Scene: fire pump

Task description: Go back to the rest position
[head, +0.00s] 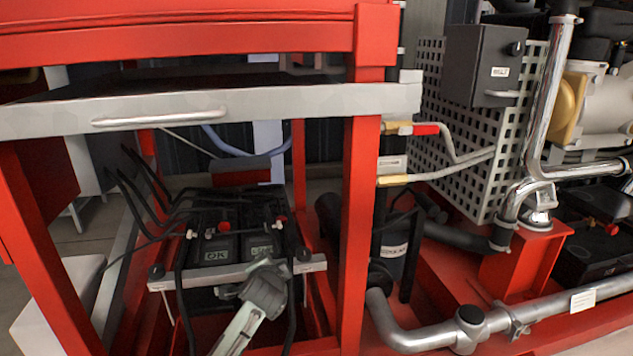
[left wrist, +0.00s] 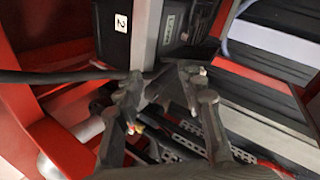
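My left gripper (head: 265,284) is low in the head view, in front of the crossbar of the battery rack. Its forearm comes up from the bottom edge. In the left wrist view the two dark fingers of the left gripper (left wrist: 168,92) stand apart with nothing visible between them. A black battery box with a "2" label (left wrist: 118,30) lies beyond the fingers there. My right gripper is in neither view.
Black batteries with OK labels (head: 217,246) and several dark cables sit in the rack behind a grey crossbar (head: 190,280). A red post (head: 358,230) stands right of the gripper. A grey drawer-like panel with a handle (head: 160,117) spans above. Pipes (head: 440,335) run at right.

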